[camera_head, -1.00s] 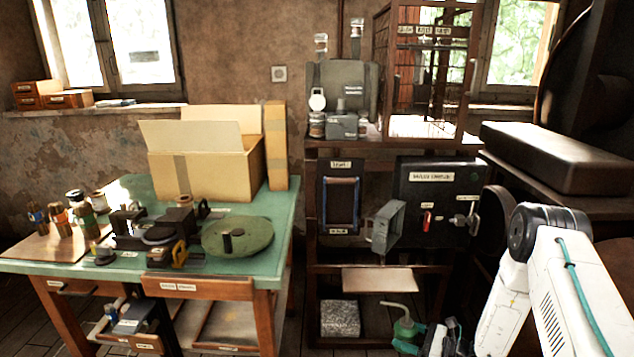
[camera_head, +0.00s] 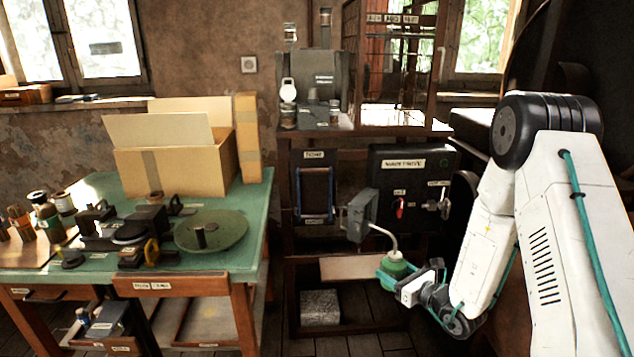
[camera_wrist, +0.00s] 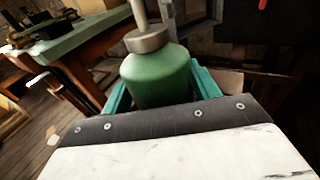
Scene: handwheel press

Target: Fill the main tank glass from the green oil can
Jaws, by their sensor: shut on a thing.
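The green oil can (camera_head: 397,267) has a rounded green body, a grey collar and a thin pale spout that points up and left. My gripper (camera_head: 392,273) is shut around its body and holds it roughly upright, in front of the rack. In the wrist view the can (camera_wrist: 157,78) sits between the teal fingers (camera_wrist: 160,88), and the spout top is cut off. Two small glass vessels, one left (camera_head: 290,33) and one right (camera_head: 326,17), stand on top of the grey machine at the back. I cannot tell which is the main tank glass.
A dark labelled panel (camera_head: 410,185) with a red lever and a grey box (camera_head: 360,215) stand close behind the can. A wire cage (camera_head: 400,70) is above. The green bench (camera_head: 262,200) with a cardboard box (camera_head: 175,165) is at left.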

